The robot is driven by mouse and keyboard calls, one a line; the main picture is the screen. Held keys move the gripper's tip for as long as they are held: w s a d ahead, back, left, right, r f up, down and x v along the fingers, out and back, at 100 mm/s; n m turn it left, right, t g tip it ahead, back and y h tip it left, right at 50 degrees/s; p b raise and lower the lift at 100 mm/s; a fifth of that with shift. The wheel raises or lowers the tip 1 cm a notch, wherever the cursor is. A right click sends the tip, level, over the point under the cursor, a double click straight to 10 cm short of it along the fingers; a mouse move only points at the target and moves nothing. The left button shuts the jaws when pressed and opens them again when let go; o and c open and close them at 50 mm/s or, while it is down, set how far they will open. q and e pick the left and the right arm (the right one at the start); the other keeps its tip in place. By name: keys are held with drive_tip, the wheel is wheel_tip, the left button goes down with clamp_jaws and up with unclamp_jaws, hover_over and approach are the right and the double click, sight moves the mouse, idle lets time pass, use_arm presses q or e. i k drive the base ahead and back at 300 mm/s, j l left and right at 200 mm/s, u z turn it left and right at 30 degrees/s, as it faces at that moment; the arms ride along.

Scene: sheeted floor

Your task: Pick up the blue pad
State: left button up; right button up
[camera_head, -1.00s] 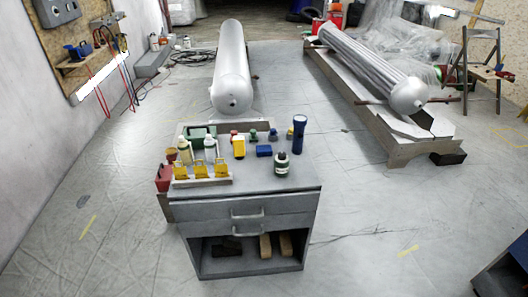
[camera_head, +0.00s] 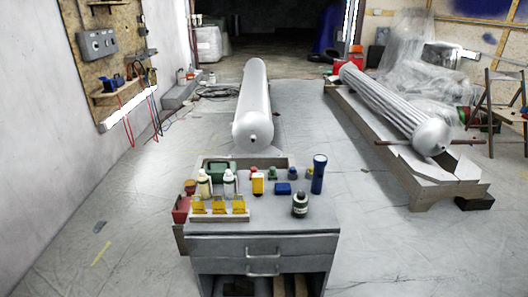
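A small flat blue pad (camera_head: 283,188) lies on top of a grey drawer cabinet (camera_head: 320,217). It sits right of a yellow block and left of a standing blue flashlight. Nothing covers it from this view. Neither of my grippers shows in the head view.
A rack of yellow items (camera_head: 219,208) is at the front left. A silver tank (camera_head: 254,105) lies behind the cabinet; open floor flanks it.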

sight(280, 189)
drive_tip(key=i+j, duration=0.15)
drive_tip(key=j, duration=0.2)
drive_tip(key=i+j+z, duration=0.15)
drive_tip(key=j, duration=0.2)
drive_tip(key=i+j, duration=0.1)
drive_tip(key=j, duration=0.3)
drive_tip(key=i+j+z, duration=0.1)
drive_tip(key=j, duration=0.25)
